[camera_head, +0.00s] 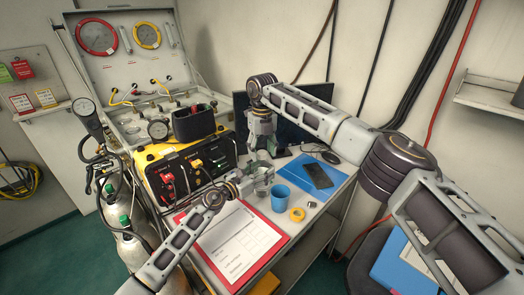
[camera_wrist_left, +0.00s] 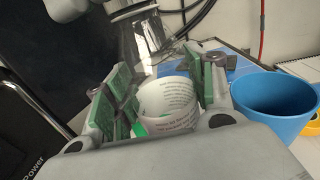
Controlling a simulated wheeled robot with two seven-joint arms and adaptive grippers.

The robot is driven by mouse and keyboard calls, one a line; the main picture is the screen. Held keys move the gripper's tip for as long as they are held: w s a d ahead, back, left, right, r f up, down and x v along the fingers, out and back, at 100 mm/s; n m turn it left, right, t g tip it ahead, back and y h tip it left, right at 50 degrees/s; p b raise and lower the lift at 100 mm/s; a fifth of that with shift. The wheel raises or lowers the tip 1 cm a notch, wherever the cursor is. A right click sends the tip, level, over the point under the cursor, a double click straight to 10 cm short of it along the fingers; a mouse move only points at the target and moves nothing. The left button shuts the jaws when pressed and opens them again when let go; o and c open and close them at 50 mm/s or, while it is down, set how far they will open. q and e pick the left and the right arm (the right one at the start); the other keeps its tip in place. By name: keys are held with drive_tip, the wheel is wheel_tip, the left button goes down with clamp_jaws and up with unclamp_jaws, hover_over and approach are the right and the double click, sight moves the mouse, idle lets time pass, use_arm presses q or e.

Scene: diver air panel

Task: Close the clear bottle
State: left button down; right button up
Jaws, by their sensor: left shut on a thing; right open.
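The clear bottle (camera_wrist_left: 165,105), with a white printed label, is between the green-padded fingers of my left gripper (camera_wrist_left: 165,95), which is shut on it. In the head view my left gripper (camera_head: 258,180) is low over the table, left of and behind the blue cup; the bottle is small and hard to make out there. My right gripper (camera_head: 262,142) is open, pointing down above and behind the left one. It also shows blurred at the top of the left wrist view. I cannot make out the bottle's cap or whether anything sits on its mouth.
A blue cup (camera_head: 278,197), a yellow tape roll (camera_head: 297,214) and a dark phone (camera_head: 317,175) are on the table near the grippers. A red clipboard (camera_head: 285,240) lies in front. A yellow-black panel box (camera_head: 190,165) stands left, and a monitor (camera_head: 316,98) behind.

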wheel_tip(320, 180, up, 12)
idle(0.7)
use_arm(q)
drive_tip(key=shift+c, duration=2.2)
unclamp_jaws()
drive_tip(key=shift+s+a, duration=0.15)
drive_tip(key=v, duration=1.1)
drive_tip(key=shift+s+a, duration=0.2)
use_arm(e)
drive_tip(key=shift+f, duration=0.1)
